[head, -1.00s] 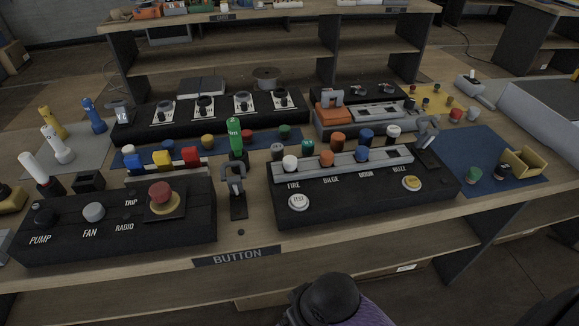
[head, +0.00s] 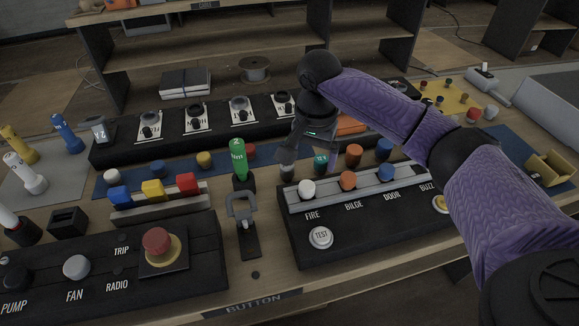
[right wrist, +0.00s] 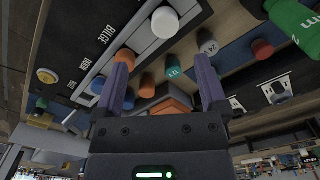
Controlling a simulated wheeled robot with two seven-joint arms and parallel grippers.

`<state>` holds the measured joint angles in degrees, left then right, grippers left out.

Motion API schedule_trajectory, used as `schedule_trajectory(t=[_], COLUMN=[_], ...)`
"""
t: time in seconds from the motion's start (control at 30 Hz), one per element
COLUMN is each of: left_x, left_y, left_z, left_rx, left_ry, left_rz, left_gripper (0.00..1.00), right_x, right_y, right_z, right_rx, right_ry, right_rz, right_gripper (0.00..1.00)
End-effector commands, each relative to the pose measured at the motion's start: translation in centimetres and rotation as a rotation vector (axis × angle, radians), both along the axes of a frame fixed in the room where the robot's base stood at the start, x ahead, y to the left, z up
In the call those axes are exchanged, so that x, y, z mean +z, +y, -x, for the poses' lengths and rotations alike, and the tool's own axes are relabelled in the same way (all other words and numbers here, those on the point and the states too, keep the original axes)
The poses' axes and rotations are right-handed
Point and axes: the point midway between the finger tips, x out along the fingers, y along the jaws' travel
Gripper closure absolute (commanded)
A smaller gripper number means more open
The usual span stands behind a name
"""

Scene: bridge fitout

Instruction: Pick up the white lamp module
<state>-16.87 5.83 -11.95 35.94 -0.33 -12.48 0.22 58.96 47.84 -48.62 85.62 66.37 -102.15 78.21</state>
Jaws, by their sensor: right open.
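A white lamp module (head: 307,188) stands in the rail above the FIRE label on the right-hand black panel. In the right wrist view the white cap (right wrist: 165,22) is at the top, beyond my fingers and between their directions. My right gripper (head: 305,155) is open and empty, above and behind the rail near the grey and teal modules. Its two fingers also show apart in the right wrist view (right wrist: 160,65). My left gripper is out of view.
Orange (head: 348,180) and blue (head: 386,173) modules share the rail. A teal module (head: 321,160) stands behind it. A green bottle-like part (head: 238,158) and a grey lever (head: 243,212) are close on the left.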

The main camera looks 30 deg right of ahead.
Motion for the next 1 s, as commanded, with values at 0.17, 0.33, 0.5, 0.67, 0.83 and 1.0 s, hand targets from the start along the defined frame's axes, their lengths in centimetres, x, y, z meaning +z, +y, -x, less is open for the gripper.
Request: schedule_trajectory(t=[0.17, 0.33, 0.5, 0.67, 0.83, 1.0], left_x=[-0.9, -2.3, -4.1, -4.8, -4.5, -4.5], left_y=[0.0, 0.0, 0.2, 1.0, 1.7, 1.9], left_z=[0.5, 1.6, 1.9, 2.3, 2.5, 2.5], left_rx=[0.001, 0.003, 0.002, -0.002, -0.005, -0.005], left_ry=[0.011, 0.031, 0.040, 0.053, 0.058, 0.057], left_rz=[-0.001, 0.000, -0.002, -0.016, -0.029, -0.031], left_gripper=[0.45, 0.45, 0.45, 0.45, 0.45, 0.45], right_x=[-1.5, -5.0, -8.0, -10.0, -9.7, -9.6], right_y=[-0.3, -0.2, 0.4, 0.3, 0.4, 0.4], right_z=[-0.1, -0.1, -0.6, -0.6, -0.6, -0.6], right_rx=[-0.024, -0.021, -0.019, -0.019, -0.018, -0.018], right_ry=[0.005, 0.003, 0.004, 0.001, 0.000, -0.001], right_rz=[0.000, 0.000, 0.000, 0.001, 0.000, -0.001], right_gripper=[0.07, 0.07, 0.07, 0.07, 0.12, 0.48])
